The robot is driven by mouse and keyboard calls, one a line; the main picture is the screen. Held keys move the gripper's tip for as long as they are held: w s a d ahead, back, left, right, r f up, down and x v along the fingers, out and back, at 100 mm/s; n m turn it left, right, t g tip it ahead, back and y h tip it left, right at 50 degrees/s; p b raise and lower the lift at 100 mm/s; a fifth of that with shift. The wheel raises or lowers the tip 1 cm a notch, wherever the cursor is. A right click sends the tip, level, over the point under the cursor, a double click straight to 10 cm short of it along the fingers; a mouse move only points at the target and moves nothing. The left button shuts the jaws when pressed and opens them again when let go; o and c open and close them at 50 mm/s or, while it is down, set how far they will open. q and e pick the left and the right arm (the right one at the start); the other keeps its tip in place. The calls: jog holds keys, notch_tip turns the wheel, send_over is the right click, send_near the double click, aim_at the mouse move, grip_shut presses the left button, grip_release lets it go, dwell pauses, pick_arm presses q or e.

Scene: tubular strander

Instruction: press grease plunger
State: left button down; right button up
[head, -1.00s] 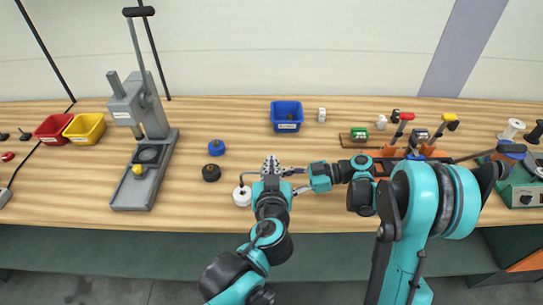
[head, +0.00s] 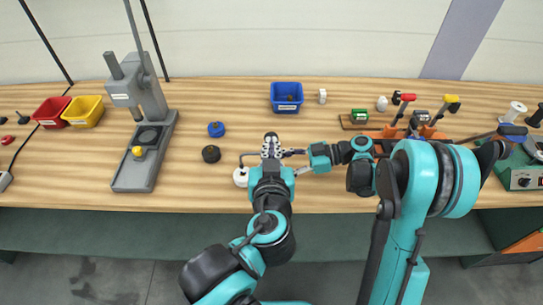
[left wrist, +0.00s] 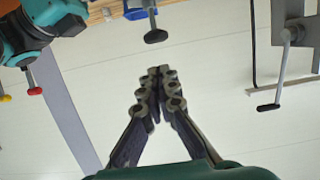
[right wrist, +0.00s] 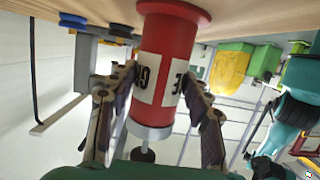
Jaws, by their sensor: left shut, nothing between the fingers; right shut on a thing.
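A red cylinder (right wrist: 166,62) with a white label is clamped between the fingers of my right gripper (right wrist: 158,88) in the right wrist view. It has a metal collar, and a dark plunger knob (right wrist: 143,155) on a short rod stands out from it, away from the table. A dark knob on a rod (left wrist: 155,36), seemingly the same plunger, shows in the left wrist view. My left gripper (left wrist: 160,72) is shut and empty, with its fingertips near that knob; I cannot tell whether they touch. In the head view my left gripper (head: 271,145) hides the cylinder.
A white round part (head: 241,177) lies just left of my left gripper. Black (head: 211,154) and blue (head: 216,129) round parts lie farther left, beside a grey press (head: 145,130). A blue bin (head: 287,97) stands behind. Red-handled and yellow-handled clamps are at right.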

pick_arm(q)
jog(key=shift+v, duration=2.25)
pick_arm(e)
jog(key=o, duration=1.3)
jog(key=shift+d, duration=0.15)
